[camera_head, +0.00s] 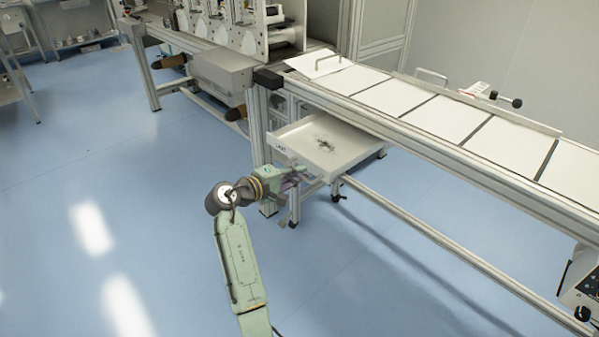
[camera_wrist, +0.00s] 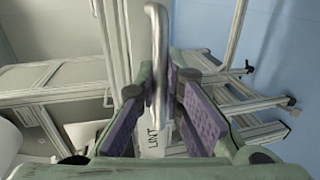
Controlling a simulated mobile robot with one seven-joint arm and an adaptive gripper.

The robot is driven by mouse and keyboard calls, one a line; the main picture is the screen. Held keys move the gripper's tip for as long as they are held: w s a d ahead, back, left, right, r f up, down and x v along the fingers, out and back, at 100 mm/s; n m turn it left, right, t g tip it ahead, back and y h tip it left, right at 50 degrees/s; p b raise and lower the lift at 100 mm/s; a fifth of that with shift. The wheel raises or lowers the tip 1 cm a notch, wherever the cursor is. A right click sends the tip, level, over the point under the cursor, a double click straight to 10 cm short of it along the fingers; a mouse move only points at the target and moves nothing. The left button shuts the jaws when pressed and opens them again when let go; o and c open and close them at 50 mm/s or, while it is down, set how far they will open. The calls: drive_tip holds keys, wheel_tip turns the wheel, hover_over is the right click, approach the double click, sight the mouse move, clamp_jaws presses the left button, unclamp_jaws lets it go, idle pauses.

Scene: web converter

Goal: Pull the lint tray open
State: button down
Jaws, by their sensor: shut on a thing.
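The lint tray (camera_head: 318,150) is a shallow white tray under the near end of the conveyor. It stands out from beneath the frame, with a dark clump of lint inside. Its front wall carries a "LINT" label, which also shows in the wrist view (camera_wrist: 153,138). In the wrist view a grey metal bar handle (camera_wrist: 158,50) runs between the purple pads of my gripper (camera_wrist: 166,115). My gripper is shut on this handle. In the head view my gripper (camera_head: 292,176) is at the tray's front wall, and the handle is hidden there.
The conveyor (camera_head: 420,105) with white panels runs above the tray to the right. A metal frame leg (camera_head: 257,125) stands just left of the tray. A low rail (camera_head: 430,232) runs right from below it. Blue floor (camera_head: 130,210) lies open to the left.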

drive_tip(key=c, duration=1.7)
unclamp_jaws()
drive_tip(key=v, duration=1.2)
